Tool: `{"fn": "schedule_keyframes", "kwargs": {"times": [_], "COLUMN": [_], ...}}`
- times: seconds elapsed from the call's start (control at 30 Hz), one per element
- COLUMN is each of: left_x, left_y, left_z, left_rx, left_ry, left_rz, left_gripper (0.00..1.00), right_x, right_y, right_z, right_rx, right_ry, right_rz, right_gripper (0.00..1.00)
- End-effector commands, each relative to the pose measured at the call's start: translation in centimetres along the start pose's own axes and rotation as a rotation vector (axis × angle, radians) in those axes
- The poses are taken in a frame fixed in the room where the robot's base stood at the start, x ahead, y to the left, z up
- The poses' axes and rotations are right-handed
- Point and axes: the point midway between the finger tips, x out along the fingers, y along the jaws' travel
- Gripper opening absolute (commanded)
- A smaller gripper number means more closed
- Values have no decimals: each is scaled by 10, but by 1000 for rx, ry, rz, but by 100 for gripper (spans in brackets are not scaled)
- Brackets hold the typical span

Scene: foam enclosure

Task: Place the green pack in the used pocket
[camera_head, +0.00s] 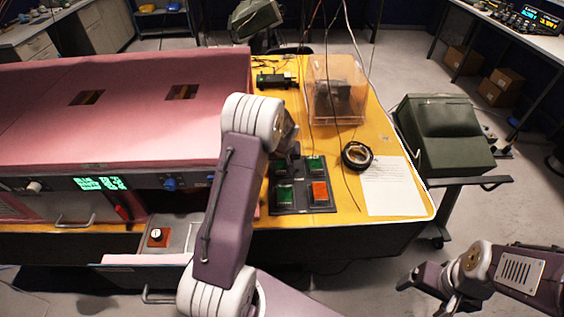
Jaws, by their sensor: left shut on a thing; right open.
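A dark tray (302,206) with pockets lies on the yellow table, right of the pink enclosure. A green pack (284,193) sits in its front left pocket, an orange pack (320,191) in the front right and another green pack (316,164) in the back right. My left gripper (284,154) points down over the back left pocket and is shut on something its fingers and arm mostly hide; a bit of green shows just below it. I cannot read which pocket is marked used. My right gripper (421,282) is open and empty, low at the right, away from the table.
The pink foam enclosure (120,110) fills the left. A clear orange box (336,92) stands behind the tray. A black cable coil (357,155) and a white paper sheet (391,187) lie right of it. A green case (443,135) stands beyond the table's right edge.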

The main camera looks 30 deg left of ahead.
Motion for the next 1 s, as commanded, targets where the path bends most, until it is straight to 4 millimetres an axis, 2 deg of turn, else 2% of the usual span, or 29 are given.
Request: {"fn": "schedule_keyframes", "kwargs": {"times": [0.2,0.23,0.3,0.57,0.73,0.87,1.0], "left_x": [4,3,3,2,-7,-31,-64], "left_y": [0,0,0,0,0,1,1], "left_z": [2,1,1,1,-1,-1,-1], "left_rx": [0,0,0,0,-1,0,-1], "left_ry": [0,0,0,0,2,4,5], "left_rz": [0,0,0,0,1,1,2], "left_gripper": [1,48,65,65,65,65,65], "right_x": [6,4,4,4,1,4,8], "right_y": [0,0,0,0,0,0,0], "right_z": [1,0,0,0,0,0,1], "right_rx": [0,0,0,0,0,0,0], "right_ry": [0,0,0,0,0,0,0], "right_rz": [0,0,0,0,0,0,0], "right_gripper": [85,85,85,85,85,85,85]}}
